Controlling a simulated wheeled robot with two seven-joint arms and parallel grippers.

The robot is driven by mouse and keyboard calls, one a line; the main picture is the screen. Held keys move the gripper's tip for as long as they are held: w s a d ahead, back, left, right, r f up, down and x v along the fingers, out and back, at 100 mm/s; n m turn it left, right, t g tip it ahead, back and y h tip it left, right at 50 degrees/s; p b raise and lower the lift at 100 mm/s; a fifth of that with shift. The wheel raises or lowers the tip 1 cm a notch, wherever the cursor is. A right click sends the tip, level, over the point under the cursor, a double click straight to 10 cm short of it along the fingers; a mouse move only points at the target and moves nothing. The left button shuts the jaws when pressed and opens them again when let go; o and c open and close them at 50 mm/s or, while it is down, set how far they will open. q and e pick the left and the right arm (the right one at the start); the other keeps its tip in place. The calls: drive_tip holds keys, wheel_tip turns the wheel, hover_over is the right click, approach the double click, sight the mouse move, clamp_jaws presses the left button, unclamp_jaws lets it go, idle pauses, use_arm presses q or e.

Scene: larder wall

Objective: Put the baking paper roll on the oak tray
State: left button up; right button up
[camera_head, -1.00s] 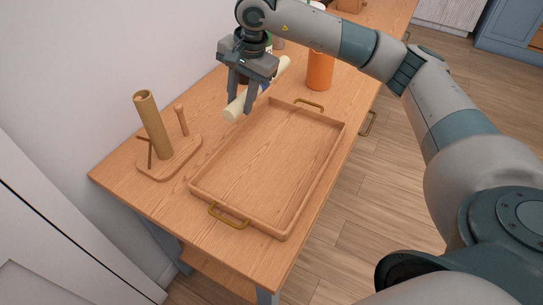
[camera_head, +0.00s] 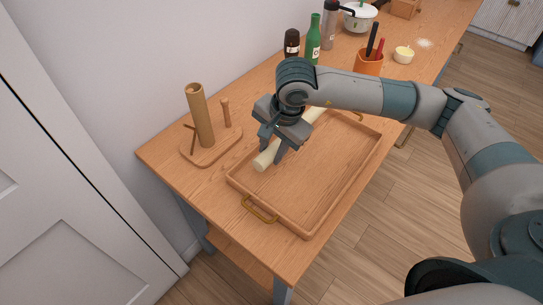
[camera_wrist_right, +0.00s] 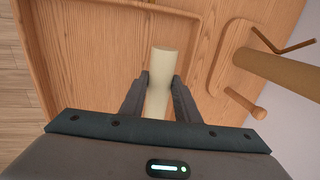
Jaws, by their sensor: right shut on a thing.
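The baking paper roll (camera_head: 262,161) is a pale cream cylinder. My right gripper (camera_head: 274,150) is shut on it and holds it over the far left side of the oak tray (camera_head: 318,192). In the right wrist view the roll (camera_wrist_right: 161,70) lies between the two fingers of the gripper (camera_wrist_right: 158,92). Whether the roll touches the tray floor I cannot tell. The tray is a shallow wooden tray with brass handles, and nothing else is in it. My left gripper is in neither view.
A wooden roll holder (camera_head: 201,118) with an upright brown roll stands left of the tray. Behind are a dark jar (camera_head: 291,44), a green bottle (camera_head: 313,42), an orange utensil pot (camera_head: 368,64), a small cream bowl (camera_head: 403,54) and a white pot (camera_head: 358,18).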

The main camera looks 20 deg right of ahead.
drive_tip(key=shift+s+a+f, duration=0.15)
drive_tip(key=shift+s, duration=0.05)
drive_tip(key=shift+s+p+x, duration=0.15)
drive_tip(key=shift+p+x, duration=0.35)
drive_tip(key=shift+x, duration=0.3)
drive_tip(key=shift+s+p+x, duration=0.15)
drive_tip(key=shift+p+x, duration=0.35)
drive_tip(key=shift+x, duration=0.25)
drive_tip(key=shift+d+f, duration=0.25)
drive_tip(key=shift+f, duration=0.3)
drive_tip(key=o, duration=0.8)
drive_tip(key=shift+o, duration=0.2)
drive_tip(key=shift+r, duration=0.15)
